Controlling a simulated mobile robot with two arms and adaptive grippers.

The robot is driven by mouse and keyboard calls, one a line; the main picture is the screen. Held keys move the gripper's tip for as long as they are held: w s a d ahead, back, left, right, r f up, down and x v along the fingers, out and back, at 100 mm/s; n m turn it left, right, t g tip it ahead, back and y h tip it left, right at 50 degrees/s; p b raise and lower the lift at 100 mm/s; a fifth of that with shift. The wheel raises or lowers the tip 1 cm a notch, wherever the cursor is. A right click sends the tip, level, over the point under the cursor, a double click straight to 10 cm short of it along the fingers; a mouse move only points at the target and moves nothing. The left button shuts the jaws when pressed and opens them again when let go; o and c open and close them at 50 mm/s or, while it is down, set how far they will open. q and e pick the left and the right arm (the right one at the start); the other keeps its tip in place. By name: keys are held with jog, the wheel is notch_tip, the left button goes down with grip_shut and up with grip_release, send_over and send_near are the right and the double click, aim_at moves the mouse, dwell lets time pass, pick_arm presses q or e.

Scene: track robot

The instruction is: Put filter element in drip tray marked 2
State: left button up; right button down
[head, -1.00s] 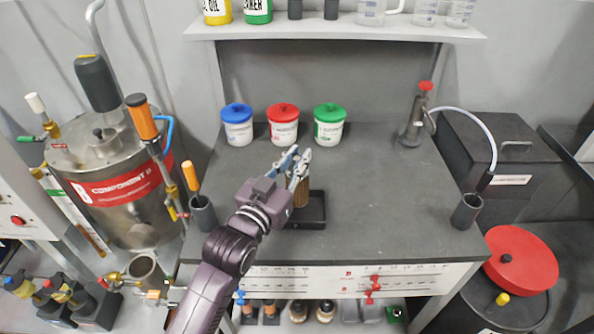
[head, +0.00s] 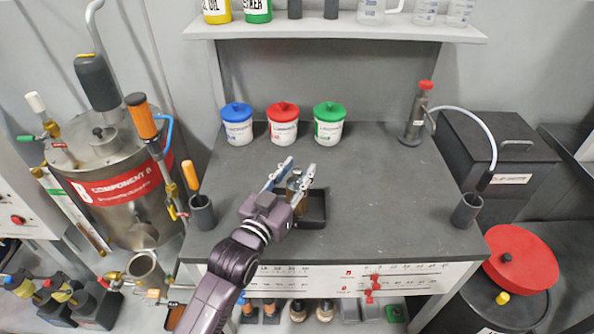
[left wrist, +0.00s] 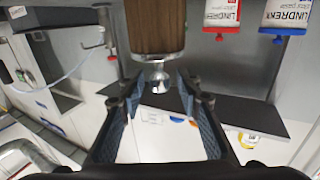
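The filter element, a brown cylinder (left wrist: 155,25) with a metal end and a small silver knob, fills the top middle of the left wrist view. In the head view it shows only partly (head: 298,197), behind my left gripper. It seems to stand in the black drip tray (head: 319,212); its base is hidden. No number on the tray is readable. My left gripper (head: 299,168) is open, its blue-grey fingers spread at the cylinder. In the left wrist view the fingers (left wrist: 157,88) are apart with gaps beside the knob. My right gripper is not in view.
Blue-lidded (head: 237,124), red-lidded (head: 283,124) and green-lidded (head: 329,124) tubs stand behind on the dark bench. A hand pump (head: 416,118) stands at the back right and a dark cup (head: 466,211) at the right edge. The bench right of the tray is clear.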

pick_arm(q)
jog(key=shift+r, duration=0.25)
jog(key=b+v, duration=0.1)
jog(key=v, duration=1.1)
jog(key=shift+b, duration=0.35)
jog(key=shift+a+f, duration=0.1)
